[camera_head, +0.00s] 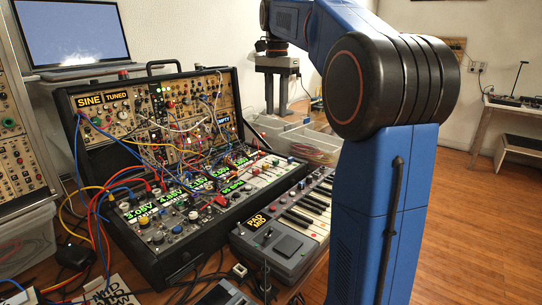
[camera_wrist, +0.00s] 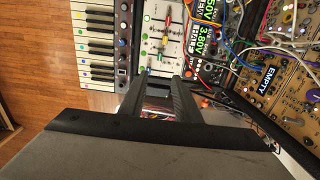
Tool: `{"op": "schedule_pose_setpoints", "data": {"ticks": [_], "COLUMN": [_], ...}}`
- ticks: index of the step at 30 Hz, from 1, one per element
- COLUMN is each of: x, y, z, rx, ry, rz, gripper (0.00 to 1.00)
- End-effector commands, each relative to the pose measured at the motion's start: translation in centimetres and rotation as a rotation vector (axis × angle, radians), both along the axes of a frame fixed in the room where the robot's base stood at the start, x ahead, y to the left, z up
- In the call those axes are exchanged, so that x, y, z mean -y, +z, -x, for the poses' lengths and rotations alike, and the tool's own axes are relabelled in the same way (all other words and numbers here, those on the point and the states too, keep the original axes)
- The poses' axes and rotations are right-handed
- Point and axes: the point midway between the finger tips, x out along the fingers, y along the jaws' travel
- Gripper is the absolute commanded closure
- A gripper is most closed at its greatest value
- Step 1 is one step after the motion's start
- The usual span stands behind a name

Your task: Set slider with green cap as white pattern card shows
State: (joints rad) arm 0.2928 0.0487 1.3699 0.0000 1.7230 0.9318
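In the head view my gripper (camera_head: 276,95) points down behind the case. A white card with black marks (camera_head: 112,292) lies at bottom left, cut off; I cannot tell whether it is the pattern card.
The synth case (camera_head: 200,255) has tangled patch cables (camera_head: 150,150) over its modules. A keyboard (camera_head: 290,225) stands in front of the slider panel. Clear plastic bins (camera_head: 310,145) are behind it. A laptop (camera_head: 80,38) is at the back left. Wooden floor is free at right.

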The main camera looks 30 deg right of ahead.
Motion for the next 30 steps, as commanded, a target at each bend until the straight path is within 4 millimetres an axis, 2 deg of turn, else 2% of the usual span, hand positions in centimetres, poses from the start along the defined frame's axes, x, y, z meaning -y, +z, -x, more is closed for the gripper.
{"op": "schedule_pose_setpoints", "data": {"ticks": [24, 30], "x": [-0.1, -0.1], "y": [-13.6, -15.9], "z": [0.1, 0.1], "rx": [-0.002, -0.002], "ry": [0.002, 0.002], "rz": [0.0, 0.0], "gripper": [0.7, 0.7]}}
